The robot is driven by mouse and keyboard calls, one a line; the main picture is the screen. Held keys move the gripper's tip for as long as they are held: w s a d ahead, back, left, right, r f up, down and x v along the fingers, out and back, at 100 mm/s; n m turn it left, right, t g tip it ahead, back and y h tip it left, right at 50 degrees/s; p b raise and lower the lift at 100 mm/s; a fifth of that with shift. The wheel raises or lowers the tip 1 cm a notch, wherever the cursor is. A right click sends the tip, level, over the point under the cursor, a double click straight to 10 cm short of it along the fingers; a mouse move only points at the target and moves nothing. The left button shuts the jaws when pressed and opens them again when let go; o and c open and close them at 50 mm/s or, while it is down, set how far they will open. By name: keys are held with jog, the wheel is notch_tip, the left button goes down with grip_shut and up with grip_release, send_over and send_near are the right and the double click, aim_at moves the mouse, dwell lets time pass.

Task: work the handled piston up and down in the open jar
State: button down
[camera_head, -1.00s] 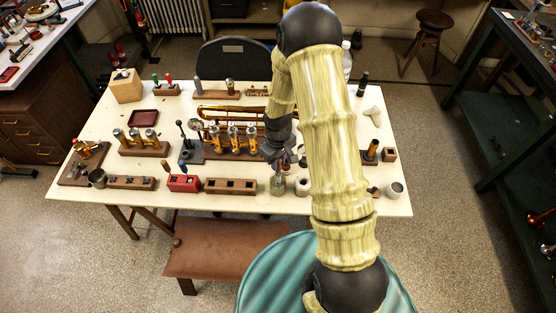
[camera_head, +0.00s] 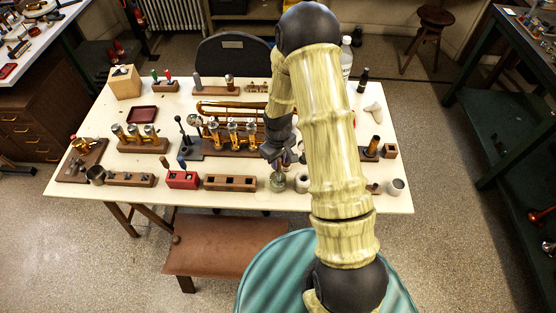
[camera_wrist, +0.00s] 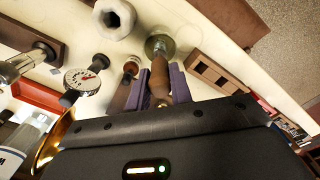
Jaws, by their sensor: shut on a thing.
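The open jar (camera_head: 278,184) is a small glass vessel near the table's front edge. In the wrist view its round top (camera_wrist: 160,44) lies just beyond my fingertips. The piston's brown wooden handle (camera_wrist: 159,80) stands between my two purple fingers. My gripper (camera_head: 282,160) is shut on this handle above the jar; it also shows in the wrist view (camera_wrist: 161,85). The handle's far end meets the jar top. The piston's lower part is hidden in the jar, so its depth cannot be told.
A white ring-shaped piece (camera_head: 302,184) stands close right of the jar. A wooden block with square holes (camera_head: 230,183) is close to the left. Behind are brass valves (camera_head: 233,133) on a stand. A dial gauge (camera_wrist: 82,81) shows in the wrist view.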

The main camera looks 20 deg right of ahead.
jog(key=shift+r+p, duration=0.65)
jog(key=shift+r, duration=0.55)
